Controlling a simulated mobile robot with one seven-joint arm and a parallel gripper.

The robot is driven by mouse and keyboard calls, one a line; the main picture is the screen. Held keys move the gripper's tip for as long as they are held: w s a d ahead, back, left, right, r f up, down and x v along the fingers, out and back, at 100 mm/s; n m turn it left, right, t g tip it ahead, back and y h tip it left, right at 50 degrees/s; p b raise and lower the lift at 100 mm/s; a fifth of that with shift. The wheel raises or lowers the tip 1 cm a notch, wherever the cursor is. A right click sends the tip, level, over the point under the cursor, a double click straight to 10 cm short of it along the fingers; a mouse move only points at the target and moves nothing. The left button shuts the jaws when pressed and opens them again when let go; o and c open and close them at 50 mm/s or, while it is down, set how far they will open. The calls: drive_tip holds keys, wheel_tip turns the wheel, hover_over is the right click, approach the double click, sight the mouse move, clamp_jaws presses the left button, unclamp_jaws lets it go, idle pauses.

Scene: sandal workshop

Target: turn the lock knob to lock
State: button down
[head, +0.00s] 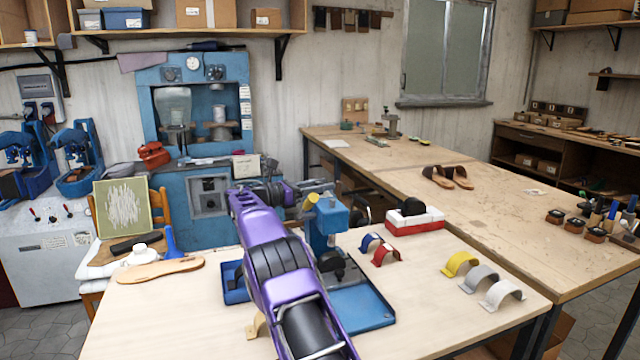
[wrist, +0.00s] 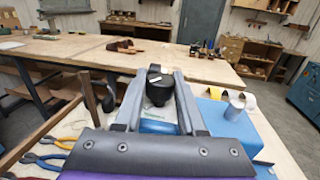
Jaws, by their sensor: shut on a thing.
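The lock knob (wrist: 158,88) is a black round knob with a white mark on top. In the wrist view it sits between the two grey fingers of my gripper (wrist: 157,82), which is shut on it. A blue part shows below the knob. In the head view my gripper (head: 322,186) reaches right from the purple arm, at the top of the blue press (head: 328,222) on the near table. The knob cannot be made out there. The blue press also shows at the right of the wrist view (wrist: 232,128), with a silver cylinder on it.
A red and white box (head: 415,222) with a black object stands right of the press. Coloured curved straps (head: 460,264) lie on the near table. Sandals (head: 448,176) lie on the far bench. Pliers (wrist: 45,160) show at the wrist view's lower left.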

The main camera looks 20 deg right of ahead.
drive_tip(key=shift+r+m+g, duration=0.1)
drive_tip(key=shift+m+g, duration=0.2)
drive_tip(key=shift+g, duration=0.2)
drive_tip(key=c, duration=0.5)
unclamp_jaws()
drive_tip(key=shift+a, duration=0.15)
